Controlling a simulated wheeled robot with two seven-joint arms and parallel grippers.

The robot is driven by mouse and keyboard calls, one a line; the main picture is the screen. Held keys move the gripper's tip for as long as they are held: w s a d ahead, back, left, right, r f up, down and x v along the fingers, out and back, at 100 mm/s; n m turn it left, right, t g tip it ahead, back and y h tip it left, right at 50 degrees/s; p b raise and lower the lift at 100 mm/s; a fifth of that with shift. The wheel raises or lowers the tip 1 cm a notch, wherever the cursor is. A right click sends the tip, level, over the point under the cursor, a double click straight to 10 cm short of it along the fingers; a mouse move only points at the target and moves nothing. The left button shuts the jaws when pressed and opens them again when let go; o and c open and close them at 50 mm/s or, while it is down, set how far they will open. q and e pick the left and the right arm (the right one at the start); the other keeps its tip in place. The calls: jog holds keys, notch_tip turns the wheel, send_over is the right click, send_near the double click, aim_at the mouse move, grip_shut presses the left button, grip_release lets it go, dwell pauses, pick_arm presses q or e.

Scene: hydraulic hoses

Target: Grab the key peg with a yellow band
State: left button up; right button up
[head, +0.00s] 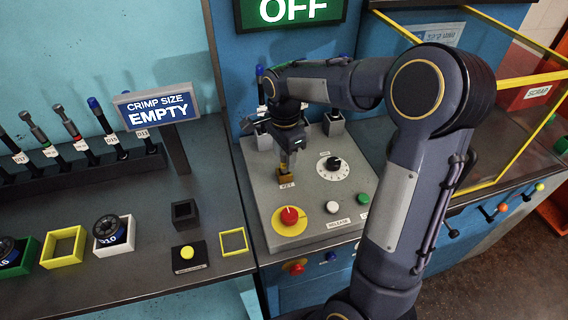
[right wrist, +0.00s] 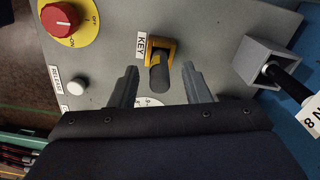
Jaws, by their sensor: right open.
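The key peg is a short dark grey cylinder (right wrist: 160,77) in the right wrist view. It stands in a yellow square piece (right wrist: 158,50) beside a KEY label on the grey control panel. I cannot tell whether that yellow is a band on the peg or its socket. In the head view the yellow piece (head: 286,174) shows just below my right gripper (head: 289,154). My right gripper (right wrist: 159,70) is open, with one finger on each side of the peg and visible gaps to both. My left gripper is not in view.
The panel carries a red knob on a yellow disc (head: 290,216), a white RELEASE button (head: 332,207), a green button (head: 363,199) and a dial (head: 333,163). A grey square holder (right wrist: 262,64) with a dark tool stands near the peg. A sign (head: 157,111) stands left.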

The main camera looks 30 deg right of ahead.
jog(key=shift+f, duration=0.7)
grip_shut()
jog(key=shift+r, duration=0.1)
